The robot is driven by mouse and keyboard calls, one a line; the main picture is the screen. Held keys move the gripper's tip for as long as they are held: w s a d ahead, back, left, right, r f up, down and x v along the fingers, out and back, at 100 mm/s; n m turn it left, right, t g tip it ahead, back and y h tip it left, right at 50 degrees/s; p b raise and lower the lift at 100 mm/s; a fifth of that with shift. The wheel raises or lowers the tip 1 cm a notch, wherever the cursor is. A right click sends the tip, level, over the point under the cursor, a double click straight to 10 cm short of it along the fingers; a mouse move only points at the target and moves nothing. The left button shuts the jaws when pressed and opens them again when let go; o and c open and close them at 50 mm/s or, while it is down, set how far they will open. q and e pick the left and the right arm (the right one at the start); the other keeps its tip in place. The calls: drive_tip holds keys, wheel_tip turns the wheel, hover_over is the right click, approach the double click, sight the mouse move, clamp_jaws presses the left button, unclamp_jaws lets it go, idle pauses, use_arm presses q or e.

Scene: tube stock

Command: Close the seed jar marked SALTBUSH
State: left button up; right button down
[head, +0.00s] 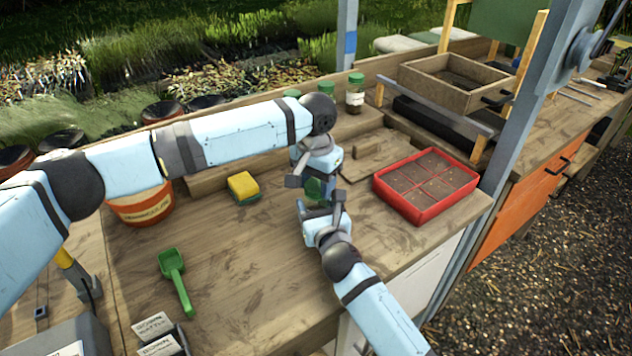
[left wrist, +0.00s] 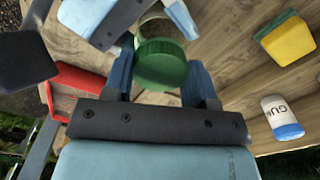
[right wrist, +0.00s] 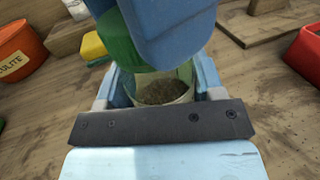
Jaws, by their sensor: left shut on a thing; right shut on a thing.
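My left gripper (head: 313,178) is shut on a green screw lid (left wrist: 160,64), which sits between its two blue fingers in the left wrist view. My right gripper (head: 320,207) is shut on a clear glass jar (right wrist: 165,88) with dark brown seed inside, above the bench front. The lid also shows in the right wrist view (right wrist: 118,42), above the jar and toward its left side. The left gripper hides part of it. I cannot tell whether lid and jar touch. No SALTBUSH label is readable on the held jar.
Green-lidded jars (head: 355,93) stand at the back. A red tray (head: 425,186) is right of the grippers. A yellow-green sponge (head: 243,187), orange pot (head: 142,208) and green scoop (head: 175,280) are left. A white-labelled container (left wrist: 282,117) shows in the left wrist view.

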use_arm(q)
drive_tip(key=m, duration=0.4)
drive_tip(key=shift+m, duration=0.4)
drive_tip(key=o, duration=1)
drive_tip(key=shift+r, duration=2.25)
drive_tip(key=shift+c, duration=0.3)
wheel_tip(320, 180, up, 4)
drive_tip(key=n, duration=0.4)
drive_tip(key=shift+f+n, duration=0.25)
drive_tip(key=shift+n, duration=0.15)
